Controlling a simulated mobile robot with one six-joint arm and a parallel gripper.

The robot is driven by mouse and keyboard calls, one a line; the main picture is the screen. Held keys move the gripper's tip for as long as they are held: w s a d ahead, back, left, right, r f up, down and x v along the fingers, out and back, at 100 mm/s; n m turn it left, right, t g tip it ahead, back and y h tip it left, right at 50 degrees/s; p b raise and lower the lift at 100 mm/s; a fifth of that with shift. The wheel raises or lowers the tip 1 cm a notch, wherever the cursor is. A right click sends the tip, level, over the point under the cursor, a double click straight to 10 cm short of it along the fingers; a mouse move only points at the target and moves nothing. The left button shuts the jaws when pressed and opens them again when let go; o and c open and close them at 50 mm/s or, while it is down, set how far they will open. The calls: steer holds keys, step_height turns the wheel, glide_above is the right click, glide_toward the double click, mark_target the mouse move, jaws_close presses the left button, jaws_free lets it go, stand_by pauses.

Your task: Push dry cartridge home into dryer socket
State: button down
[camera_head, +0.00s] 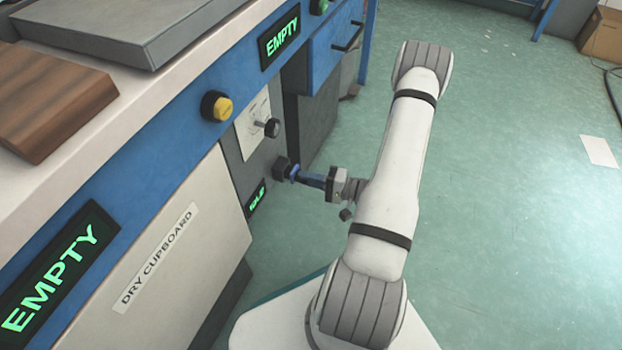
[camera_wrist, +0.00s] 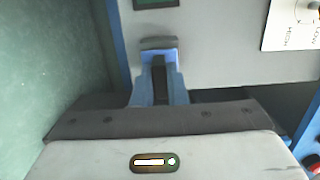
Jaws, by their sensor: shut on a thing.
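My gripper (camera_head: 296,174) reaches left toward the grey dryer panel (camera_head: 254,147), its blue fingers shut on a dark block that appears to be the dry cartridge (camera_head: 282,168). In the wrist view the blue fingertips (camera_wrist: 160,58) close on the cartridge's grey end (camera_wrist: 158,43). The cartridge lies against or very near the panel face; I cannot tell how deep it sits. The socket opening is not visible, apparently hidden by the cartridge and fingers. A small green display (camera_head: 257,197), too small to read surely, is beside it.
A black knob (camera_head: 271,128) on a white dial plate and a yellow button (camera_head: 216,106) are above. The dry cupboard door (camera_head: 180,245) is at lower left, a blue drawer (camera_head: 335,45) beyond. Open green floor (camera_head: 500,180) lies right of my arm.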

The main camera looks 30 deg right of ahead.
steer(key=shift+x, duration=0.95)
steer(key=shift+w+d, duration=0.1)
steer(key=shift+w, duration=0.05)
steer(key=c, duration=1.4)
jaws_free()
steer(key=shift+o, duration=0.2)
steer(key=p+v, duration=0.2)
steer(key=v, duration=0.6)
steer(key=shift+r, duration=0.1)
